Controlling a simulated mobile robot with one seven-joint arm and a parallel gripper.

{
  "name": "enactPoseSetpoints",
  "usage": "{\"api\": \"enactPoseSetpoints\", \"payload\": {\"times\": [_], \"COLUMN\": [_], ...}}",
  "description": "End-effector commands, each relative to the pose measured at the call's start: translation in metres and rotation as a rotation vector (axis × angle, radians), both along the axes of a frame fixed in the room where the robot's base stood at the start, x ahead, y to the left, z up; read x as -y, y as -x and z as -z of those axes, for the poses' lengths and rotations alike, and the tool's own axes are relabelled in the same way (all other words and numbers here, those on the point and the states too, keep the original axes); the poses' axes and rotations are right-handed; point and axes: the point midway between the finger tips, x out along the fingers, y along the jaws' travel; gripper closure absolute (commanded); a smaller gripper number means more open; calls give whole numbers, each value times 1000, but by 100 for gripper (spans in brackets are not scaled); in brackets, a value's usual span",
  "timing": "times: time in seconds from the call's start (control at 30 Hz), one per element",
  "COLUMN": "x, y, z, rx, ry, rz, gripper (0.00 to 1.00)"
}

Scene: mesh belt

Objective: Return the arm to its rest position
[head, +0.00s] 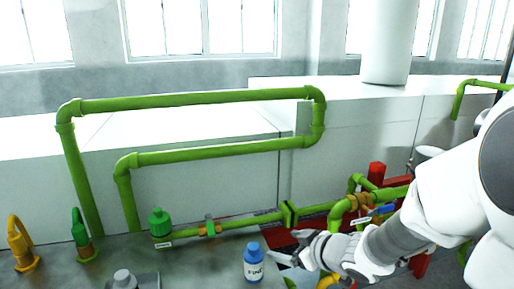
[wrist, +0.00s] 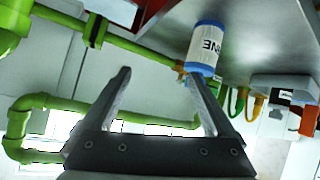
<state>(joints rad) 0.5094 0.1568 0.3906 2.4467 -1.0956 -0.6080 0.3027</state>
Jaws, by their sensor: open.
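My arm comes in from the right in the head view, with my gripper (head: 289,256) low in the middle, its fingers pointing left towards a bottle. In the wrist view my gripper (wrist: 158,82) has its two fingers wide apart with nothing between them. The blue-capped bottle (head: 254,265) with a white label stands upright on the grey surface, just left of the fingers. It also shows in the wrist view (wrist: 206,47), just beyond the tip of the right finger. Whether the finger touches it I cannot tell.
Green pipes (head: 215,156) run behind the surface. A green-capped fitting (head: 159,222), a yellow hook-shaped piece (head: 22,245) and a green one (head: 82,236) stand at the left. A red post (head: 376,174) and valve pipework lie close behind my arm.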

Motion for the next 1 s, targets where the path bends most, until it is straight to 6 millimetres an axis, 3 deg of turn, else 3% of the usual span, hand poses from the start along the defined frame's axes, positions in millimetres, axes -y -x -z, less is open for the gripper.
{"api": "enactPoseSetpoints", "payload": {"times": [0.1,0.2,0.47,0.73,0.83,1.0], "x": [1,2,-11,53,65,67], "y": [-12,-12,21,102,141,197], "z": [-37,-66,-128,-174,-184,-192], "rx": [24,24,-33,-222,-320,-470], "ry": [116,167,172,148,108,29], "rz": [119,219,399,644,704,738], "gripper": [9,9,9,9,9,9]}}
